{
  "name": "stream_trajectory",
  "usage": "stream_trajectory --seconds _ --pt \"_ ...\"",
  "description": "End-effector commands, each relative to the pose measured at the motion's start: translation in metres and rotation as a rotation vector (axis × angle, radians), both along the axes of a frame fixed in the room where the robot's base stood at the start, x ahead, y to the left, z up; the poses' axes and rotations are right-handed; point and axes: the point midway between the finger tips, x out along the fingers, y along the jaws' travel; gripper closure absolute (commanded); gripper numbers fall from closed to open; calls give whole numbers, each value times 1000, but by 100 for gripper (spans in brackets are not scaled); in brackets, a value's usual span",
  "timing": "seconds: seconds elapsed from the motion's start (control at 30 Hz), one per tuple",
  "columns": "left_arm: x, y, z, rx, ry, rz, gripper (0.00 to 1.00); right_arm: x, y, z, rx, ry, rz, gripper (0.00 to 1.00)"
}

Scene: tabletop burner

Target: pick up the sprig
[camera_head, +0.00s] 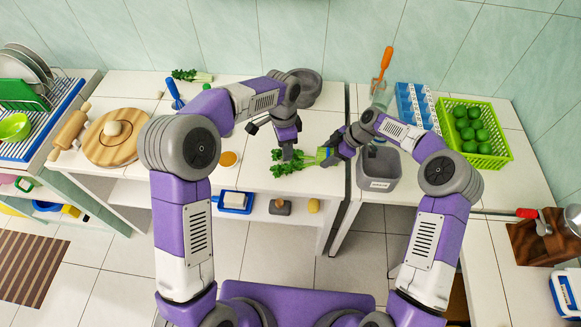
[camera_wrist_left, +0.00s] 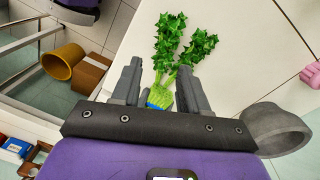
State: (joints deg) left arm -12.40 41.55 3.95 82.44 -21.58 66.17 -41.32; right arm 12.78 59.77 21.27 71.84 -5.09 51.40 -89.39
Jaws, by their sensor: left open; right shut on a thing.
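The sprig (camera_head: 292,165) has bushy green leaves at its left and a pale stalk with a blue band at its right, low over the counter. In the left wrist view the sprig (camera_wrist_left: 180,42) points its leaves upward. My left gripper (camera_head: 289,154) is open and points down at the sprig. Its two fingers (camera_wrist_left: 160,85) show on either side of the stalk, apart from each other. My right gripper (camera_head: 331,152) comes from the right and is shut on the stalk end of the sprig, its fingertips partly hidden. I cannot tell whether the sprig touches the counter.
A grey mortar (camera_head: 307,92) stands behind the sprig and a grey container (camera_head: 378,170) to its right. A blue rack (camera_head: 415,103) and a green basket (camera_head: 490,150) of limes stand further right. A wooden board (camera_head: 108,146) lies at the left. A gap splits the counters.

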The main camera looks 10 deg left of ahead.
Motion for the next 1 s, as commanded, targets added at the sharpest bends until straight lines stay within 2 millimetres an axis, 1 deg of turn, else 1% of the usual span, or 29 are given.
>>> stream_trajectory --seconds 0.03,0.07,0.17,0.27,0.4,0.5,0.67,0.73,0.9,1.0 --pt "4 -6 7 9 -23 -7 56 0 0 0 0 0 0 100" --pt "5 -8 9 13 -34 -9 56 0 0 0 0 0 0 100" --pt "8 -11 9 24 -51 -14 56 0 0 0 0 0 0 100" --pt "8 -11 -6 26 -52 -14 56 0 0 0 0 0 0 100" --pt "7 -11 -32 24 -51 -13 56 0 0 0 0 0 0 100" --pt "8 -11 -45 23 -52 -13 56 0 0 0 0 0 0 100" --pt "8 -10 -56 23 -54 -13 56 0 0 0 0 0 0 100" --pt "7 -8 -63 23 -52 -13 56 0 0 0 0 0 0 100" --pt "6 -3 -89 23 -51 -12 56 0 0 0 0 0 0 100" --pt "7 -4 -100 22 -52 -13 56 0 0 0 0 0 0 100"
